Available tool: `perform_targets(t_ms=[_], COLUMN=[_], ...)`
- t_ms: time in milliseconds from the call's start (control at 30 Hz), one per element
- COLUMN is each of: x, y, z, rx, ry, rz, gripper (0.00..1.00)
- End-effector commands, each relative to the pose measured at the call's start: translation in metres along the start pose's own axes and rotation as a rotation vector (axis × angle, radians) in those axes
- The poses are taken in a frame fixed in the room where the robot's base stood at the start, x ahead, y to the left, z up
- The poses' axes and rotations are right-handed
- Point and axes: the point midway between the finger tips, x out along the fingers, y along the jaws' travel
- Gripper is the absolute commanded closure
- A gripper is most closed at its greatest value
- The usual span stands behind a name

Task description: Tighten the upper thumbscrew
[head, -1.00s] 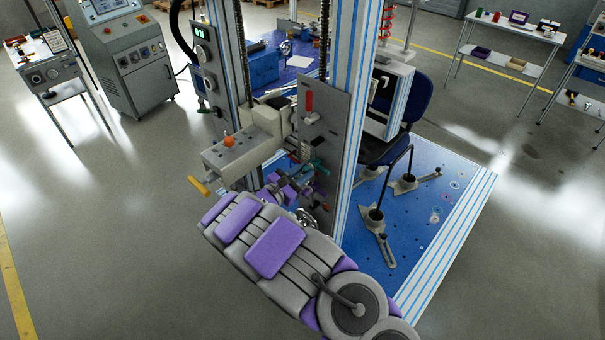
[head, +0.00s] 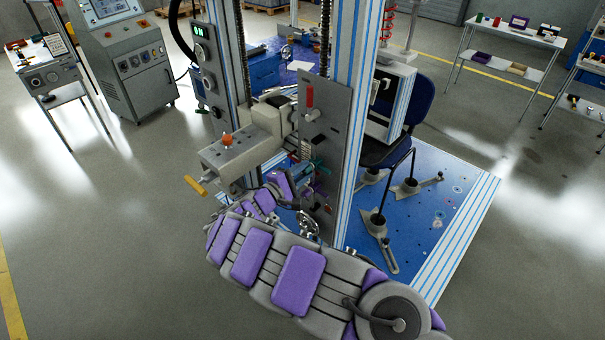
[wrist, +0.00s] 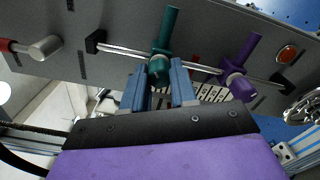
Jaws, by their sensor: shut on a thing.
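The green thumbscrew (wrist: 165,32) sits on a thin metal rod (wrist: 122,51) in front of a grey upright plate (wrist: 75,20). Its round end lies between the two blue fingers of my gripper (wrist: 159,78), which are shut on it. A purple thumbscrew (wrist: 236,75) sits farther along the same rod, apart from my fingers. In the head view the green thumbscrew (head: 320,167) shows on the lower half of the plate (head: 322,98). My gripper (head: 307,178) reaches it from the left, partly hidden by my arm.
A red-handled lever (head: 309,97) and metal knob are above on the plate. A blue-striped post (head: 352,120) stands close on the right.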

Motion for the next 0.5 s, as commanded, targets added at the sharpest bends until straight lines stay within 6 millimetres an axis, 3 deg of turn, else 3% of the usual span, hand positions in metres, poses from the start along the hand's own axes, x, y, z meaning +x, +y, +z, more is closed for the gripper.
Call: perform_targets(t_ms=[500], x=[-0.0014], y=[0.0007], z=[-0.0009], rx=[0.490], ry=[0.003], rz=[0.000], gripper=[1.00])
